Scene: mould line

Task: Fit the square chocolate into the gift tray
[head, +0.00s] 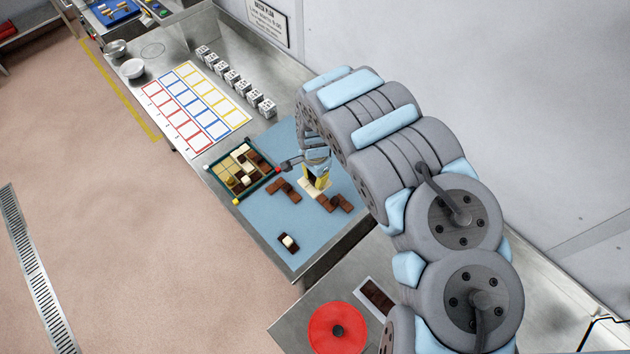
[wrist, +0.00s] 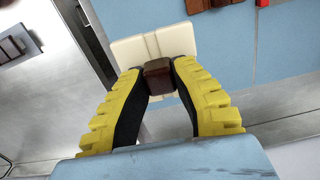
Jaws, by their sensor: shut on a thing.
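My gripper (head: 316,181) is at the right part of the blue mat. In the wrist view its yellow fingers (wrist: 158,80) are shut on the brown knob (wrist: 158,73) of a cream square chocolate (wrist: 150,47). The square's cream edge also shows below the fingers in the head view (head: 312,188). I cannot tell whether it touches the mat. The gift tray (head: 258,187) has a dark green rim and lies to the left of my gripper. It holds several cream, tan and brown pieces; its free spaces are hard to make out.
Brown pieces lie between tray and gripper (head: 283,190) and just right of the gripper (head: 335,203). A brown piece with a cream knob (head: 288,242) lies near the front of the blue mat (head: 262,219). A red disc (head: 338,328) is on the nearer counter. The mat's front left is clear.

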